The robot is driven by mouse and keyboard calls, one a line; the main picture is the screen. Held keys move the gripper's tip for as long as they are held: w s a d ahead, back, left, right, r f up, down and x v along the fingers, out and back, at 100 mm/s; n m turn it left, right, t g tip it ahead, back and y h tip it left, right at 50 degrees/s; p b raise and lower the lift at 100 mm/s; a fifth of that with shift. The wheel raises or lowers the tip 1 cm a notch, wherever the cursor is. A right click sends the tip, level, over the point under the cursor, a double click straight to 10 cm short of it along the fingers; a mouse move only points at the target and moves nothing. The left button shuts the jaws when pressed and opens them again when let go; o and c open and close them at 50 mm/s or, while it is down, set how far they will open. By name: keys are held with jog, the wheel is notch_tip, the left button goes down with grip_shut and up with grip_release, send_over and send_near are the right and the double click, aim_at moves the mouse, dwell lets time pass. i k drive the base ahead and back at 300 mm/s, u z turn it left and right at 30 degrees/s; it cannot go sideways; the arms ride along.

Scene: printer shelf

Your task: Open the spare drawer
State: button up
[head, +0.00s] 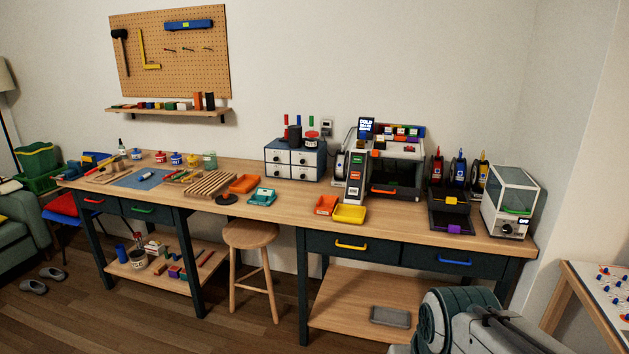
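The long workbench has dark drawers under its wooden top. From left to right they are a drawer with a red handle (94,201), one with a green handle (142,210), one with a yellow handle (351,246) and one with a blue handle (455,262). All of them look shut. A small cabinet (294,160) with several white-fronted drawers stands on the bench, and its drawers look shut too. I cannot read which drawer is the spare one. My gripper is not in view; part of my arm shows at the lower right.
A wooden stool (251,235) stands before the gap between the drawer pairs. A printer (390,165) and a clear-sided box (511,203) stand on the right of the bench. A white-topped table (590,285) is at far right. Slippers (34,287) lie on the floor at left.

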aim_at(299, 172)
jog(key=i, duration=2.55)
jog(key=u, duration=1.5)
